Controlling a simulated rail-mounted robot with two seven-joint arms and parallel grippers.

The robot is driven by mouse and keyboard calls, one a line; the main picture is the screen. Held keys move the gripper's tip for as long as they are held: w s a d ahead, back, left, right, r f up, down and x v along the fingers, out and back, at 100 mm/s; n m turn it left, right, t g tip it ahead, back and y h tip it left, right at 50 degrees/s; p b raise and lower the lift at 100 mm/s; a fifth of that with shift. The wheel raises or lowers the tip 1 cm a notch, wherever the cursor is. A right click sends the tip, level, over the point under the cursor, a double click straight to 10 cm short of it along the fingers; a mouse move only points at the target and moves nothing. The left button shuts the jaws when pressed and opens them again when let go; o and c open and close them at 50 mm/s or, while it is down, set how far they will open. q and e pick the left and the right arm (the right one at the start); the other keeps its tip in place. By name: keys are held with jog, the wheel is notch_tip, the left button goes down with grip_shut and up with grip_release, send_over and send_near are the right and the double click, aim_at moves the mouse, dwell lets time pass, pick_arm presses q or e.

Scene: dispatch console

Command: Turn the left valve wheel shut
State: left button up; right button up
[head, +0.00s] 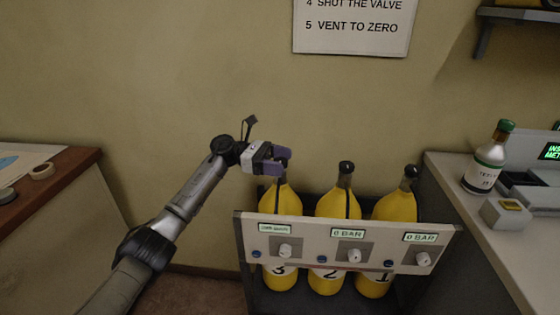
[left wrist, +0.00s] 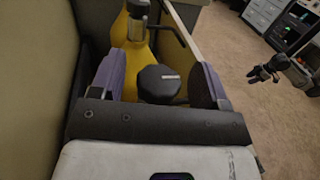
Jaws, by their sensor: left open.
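Three yellow cylinders stand in a rack, the left one (head: 280,197) numbered 3. My left gripper (head: 280,159), with purple fingers, is at the top of this cylinder and hides most of its valve wheel. In the left wrist view the black, many-sided wheel (left wrist: 158,82) with a pale mark lies between the open fingers of my left gripper (left wrist: 158,85). Gaps show on both sides of it. A dark, gripper-like shape (left wrist: 268,70), probably my right gripper, is far off at the right; its jaws are too small to read.
The middle wheel (head: 346,167) and right wheel (head: 411,171) stand close by. A panel (head: 313,250) with knobs and displays crosses the rack front; two displays read 0 BAR. A counter with a bottle (head: 487,160) is at right, a wooden-topped desk (head: 85,158) at left.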

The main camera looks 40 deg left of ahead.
pick_arm(q)
jog(key=p+v, duration=0.2)
jog(key=v, duration=1.1)
jog(key=shift+s+a+p, duration=0.2)
jog(key=shift+a+p, duration=0.15)
jog(key=shift+p, duration=0.05)
jog(key=shift+r, duration=0.1)
